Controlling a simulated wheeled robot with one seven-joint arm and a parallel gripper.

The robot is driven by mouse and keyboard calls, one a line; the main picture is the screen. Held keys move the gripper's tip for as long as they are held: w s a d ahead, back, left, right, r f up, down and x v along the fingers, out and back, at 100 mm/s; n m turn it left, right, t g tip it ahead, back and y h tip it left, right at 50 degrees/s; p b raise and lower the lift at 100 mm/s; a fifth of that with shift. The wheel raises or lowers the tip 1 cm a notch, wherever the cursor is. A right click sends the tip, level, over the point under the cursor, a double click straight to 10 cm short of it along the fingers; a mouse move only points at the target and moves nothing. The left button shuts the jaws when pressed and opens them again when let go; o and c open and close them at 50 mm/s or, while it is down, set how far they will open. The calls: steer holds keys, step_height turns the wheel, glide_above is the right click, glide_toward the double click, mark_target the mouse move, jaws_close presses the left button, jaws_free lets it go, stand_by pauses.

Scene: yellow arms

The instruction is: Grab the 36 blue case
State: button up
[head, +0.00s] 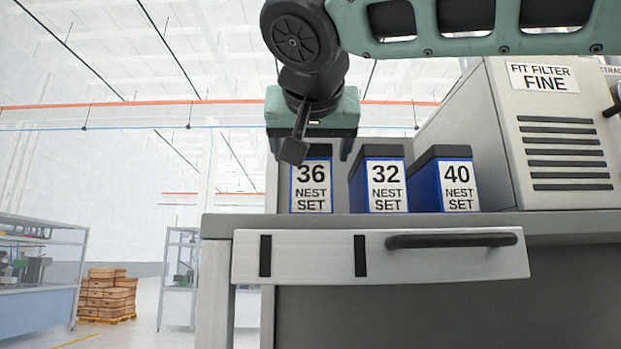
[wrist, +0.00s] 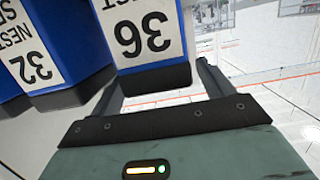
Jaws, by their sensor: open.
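The 36 blue case (head: 311,190) stands upright on the grey bench top, its white "36 NEST SET" label facing me and its dark lid partly hidden by my arm. My gripper (head: 311,155) is open above it, pointing down, with one finger to each side of the lid. In the wrist view, the 36 case (wrist: 145,35) appears upside down, its dark lid between the two fingers of my gripper (wrist: 160,76). The fingers look apart from the case; I cannot tell how far down they reach beside it.
The 32 case (head: 386,188) stands close to the right, and the 40 case (head: 458,188) beyond it. A grey "FIT FILTER FINE" machine (head: 560,130) is farther right. A drawer (head: 380,258) with a dark handle sits below the bench top. The bench left of the 36 case is clear.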

steer(key=shift+w+f+p, duration=0.1)
steer(key=shift+w+p, duration=0.35)
steer(key=shift+w, duration=0.5)
steer(key=shift+w+f, duration=0.15)
jaws_close()
steer(key=shift+r, duration=0.25)
